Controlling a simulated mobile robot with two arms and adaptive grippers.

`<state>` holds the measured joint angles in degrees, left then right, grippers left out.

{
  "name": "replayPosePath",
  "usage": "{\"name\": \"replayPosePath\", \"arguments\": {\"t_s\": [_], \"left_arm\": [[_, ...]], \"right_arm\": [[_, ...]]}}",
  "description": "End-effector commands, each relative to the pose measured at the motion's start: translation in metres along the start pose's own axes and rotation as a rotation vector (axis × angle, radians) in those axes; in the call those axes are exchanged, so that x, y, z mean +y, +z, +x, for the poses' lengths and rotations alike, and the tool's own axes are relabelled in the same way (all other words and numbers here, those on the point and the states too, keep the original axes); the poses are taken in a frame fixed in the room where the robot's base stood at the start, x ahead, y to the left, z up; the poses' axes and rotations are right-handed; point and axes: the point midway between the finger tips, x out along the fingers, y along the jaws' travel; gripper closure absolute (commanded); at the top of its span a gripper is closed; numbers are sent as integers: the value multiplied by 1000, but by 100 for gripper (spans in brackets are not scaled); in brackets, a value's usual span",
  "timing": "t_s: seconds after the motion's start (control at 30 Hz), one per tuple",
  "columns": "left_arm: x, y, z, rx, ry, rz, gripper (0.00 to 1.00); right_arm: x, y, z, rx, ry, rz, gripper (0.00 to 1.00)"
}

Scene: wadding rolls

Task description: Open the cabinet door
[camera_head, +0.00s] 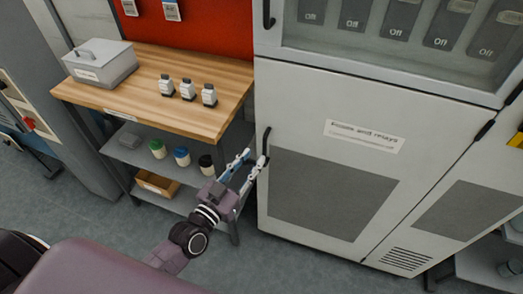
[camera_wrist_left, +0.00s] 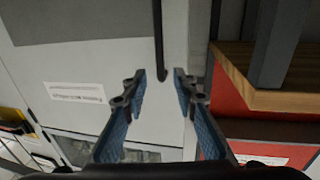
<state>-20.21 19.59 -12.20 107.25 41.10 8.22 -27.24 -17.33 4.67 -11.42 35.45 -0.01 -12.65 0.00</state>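My left gripper (camera_head: 254,158) is open at the handle's lower part. In the left wrist view the handle (camera_wrist_left: 158,45) runs down between the two spread fingertips (camera_wrist_left: 160,75), with gaps on both sides. I cannot tell whether it is deep enough between the fingers or still in front of them. My right gripper is not in view.
A wooden-topped bench (camera_head: 135,75) stands left of the cabinet, close to my left gripper. Floor in front is clear.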

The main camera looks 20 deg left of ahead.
Motion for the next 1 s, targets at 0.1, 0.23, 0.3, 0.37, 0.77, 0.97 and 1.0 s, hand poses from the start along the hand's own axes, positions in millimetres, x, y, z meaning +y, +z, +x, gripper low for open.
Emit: {"name": "replayPosePath", "arguments": {"t_s": [0.1, 0.23, 0.3, 0.37, 0.77, 0.97, 1.0], "left_arm": [[0, -2, 14, 1, -1, -1, 74], [0, -1, 34, 0, -1, -1, 74], [0, -1, 45, 0, 0, -1, 74], [0, -1, 53, 0, 0, -1, 74], [0, 1, 74, -4, 0, 0, 74], [0, 1, 73, -4, 0, 0, 80], [0, 1, 73, -4, 0, 0, 85]], "right_arm": [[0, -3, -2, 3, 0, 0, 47], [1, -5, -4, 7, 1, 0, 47], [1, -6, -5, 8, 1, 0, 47], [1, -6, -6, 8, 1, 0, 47], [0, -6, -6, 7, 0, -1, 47], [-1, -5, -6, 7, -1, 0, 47], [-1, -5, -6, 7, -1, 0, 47]]}}
